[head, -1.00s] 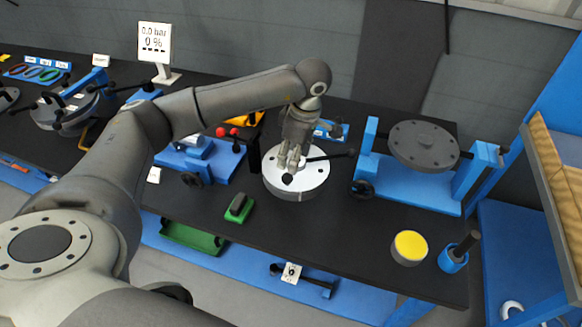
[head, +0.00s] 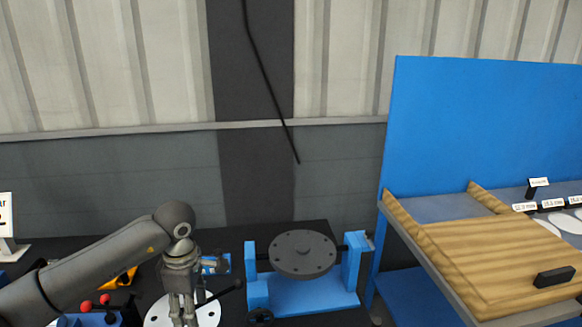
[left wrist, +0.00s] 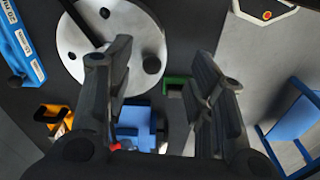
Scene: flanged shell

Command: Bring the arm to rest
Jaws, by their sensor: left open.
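My left arm comes in from the left in the head view. My left gripper (head: 182,318) points down over the light round flanged disc (head: 208,313), at the bottom edge of that view. In the left wrist view my left gripper (left wrist: 165,85) has its two fingers well apart with nothing between them. The disc (left wrist: 150,38) lies beyond the fingers, at upper left, with its bolt holes and a dark lever showing. I cannot tell how far above it the fingertips are. My right gripper is in neither view.
A blue stand (head: 315,292) carrying a dark round flange (head: 302,254) is right of the gripper. A wooden board (head: 500,262) on a blue bench is farther right. Red knobs (head: 104,299) and a display sign (head: 5,222) are at left.

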